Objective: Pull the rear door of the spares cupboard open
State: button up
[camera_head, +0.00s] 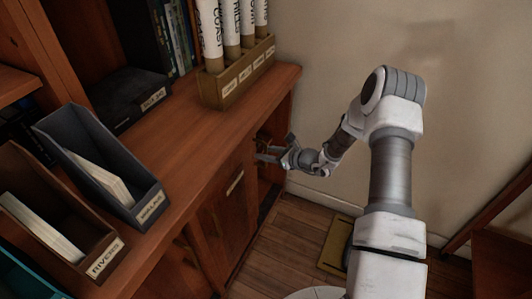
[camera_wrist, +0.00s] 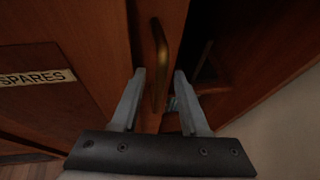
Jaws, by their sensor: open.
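The spares cupboard (camera_head: 222,215) stands along the left, with its SPARES label (camera_wrist: 37,78) on a front panel left of my gripper in the wrist view. The rear door (camera_wrist: 178,18) carries an upright, curved brass handle (camera_wrist: 160,45). A dark gap shows along the door's right side, so it looks slightly ajar. My gripper (camera_head: 259,150) is at the far end of the cupboard front. In the wrist view my gripper (camera_wrist: 160,73) is open, with one finger on each side of the handle's line. I cannot tell whether either finger touches it.
On the cupboard top are a wooden box of rolled charts (camera_head: 238,75) and file holders, one grey (camera_head: 135,200) and one brown (camera_head: 75,245). A plain wall (camera_head: 330,70) rises beyond the far end. A yellowish mat (camera_head: 335,245) lies on the wooden floor (camera_head: 285,240).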

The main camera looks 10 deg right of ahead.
jog(key=p+v, duration=0.4)
jog(key=v, duration=1.3)
jog(key=shift+s+d+r, duration=0.15)
jog(key=s+a+r+n+g, duration=0.45)
jog(key=r+n, duration=0.25)
jog(key=r, duration=0.2)
jog(key=s+a+r+n+g, duration=0.3)
jog(key=s+a+r+n, duration=0.3)
jog(key=r, duration=0.3)
jog(key=s+d+r+n+t+h, duration=0.3)
jog(key=s+r+n+h, duration=0.6)
jog(key=s+r+n, duration=0.5)
notch_tip(320, 180, up, 17)
jog(key=s+p, duration=0.1)
jog(key=p, duration=1.7)
jog(key=shift+d+h+p, duration=0.3)
jog(key=shift+d+p, duration=0.05)
jog(key=shift+d, duration=0.05)
